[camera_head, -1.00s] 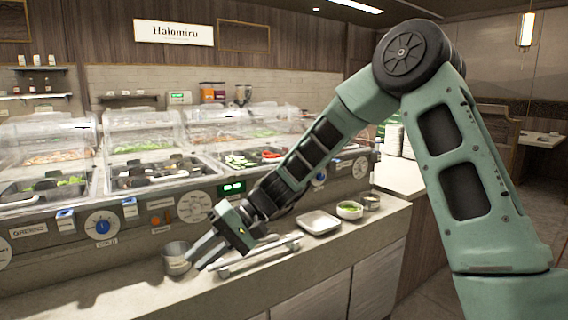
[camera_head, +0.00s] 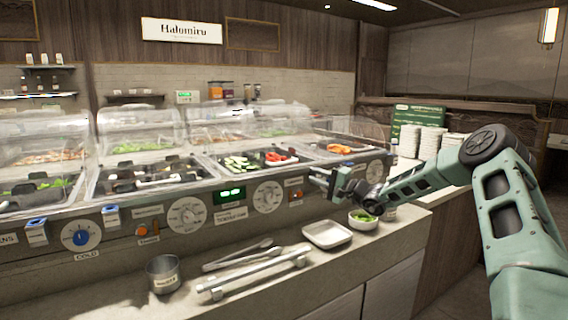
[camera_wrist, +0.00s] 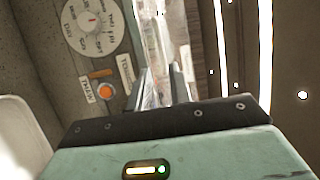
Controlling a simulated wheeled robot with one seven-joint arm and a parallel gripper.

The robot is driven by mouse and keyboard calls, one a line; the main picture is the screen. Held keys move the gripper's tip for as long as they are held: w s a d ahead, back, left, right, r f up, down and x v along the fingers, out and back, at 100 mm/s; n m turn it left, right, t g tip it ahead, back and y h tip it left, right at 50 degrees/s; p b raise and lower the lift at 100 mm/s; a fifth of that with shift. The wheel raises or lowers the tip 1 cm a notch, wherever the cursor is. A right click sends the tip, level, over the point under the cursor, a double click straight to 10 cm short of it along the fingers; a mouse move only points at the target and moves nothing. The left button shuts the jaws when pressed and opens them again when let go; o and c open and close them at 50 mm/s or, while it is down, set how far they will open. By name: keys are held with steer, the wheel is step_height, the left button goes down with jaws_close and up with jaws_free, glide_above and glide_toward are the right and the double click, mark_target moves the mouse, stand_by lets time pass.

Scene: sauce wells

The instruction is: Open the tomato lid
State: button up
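My gripper (camera_head: 320,178) is in front of the counter's control panel, just below the right-hand food wells, its fingers pointing left. Its two fingers are apart, and they also show in the wrist view (camera_wrist: 163,88); I see nothing held between them. A well with red pieces (camera_head: 277,158), possibly the tomato, lies up and to the left of the gripper, beside green slices. Clear domed covers (camera_head: 270,116) stand behind and over the wells. I cannot tell which cover is the tomato lid. The wrist view shows a dial (camera_wrist: 93,20) and an orange knob (camera_wrist: 105,91) on the panel.
The ledge below holds a metal cup (camera_head: 163,275), tongs (camera_head: 255,275), a white tray (camera_head: 327,234) and a bowl of greens (camera_head: 363,219). Stacked plates (camera_head: 432,142) stand at the right. The ledge's front strip is mostly clear.

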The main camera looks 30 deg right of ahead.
mark_target(285, 163)
steer(key=p+x, duration=0.2)
steer(key=x, duration=1.2)
steer(key=shift+f, duration=0.1)
steer(key=shift+p, duration=0.3)
jaws_close()
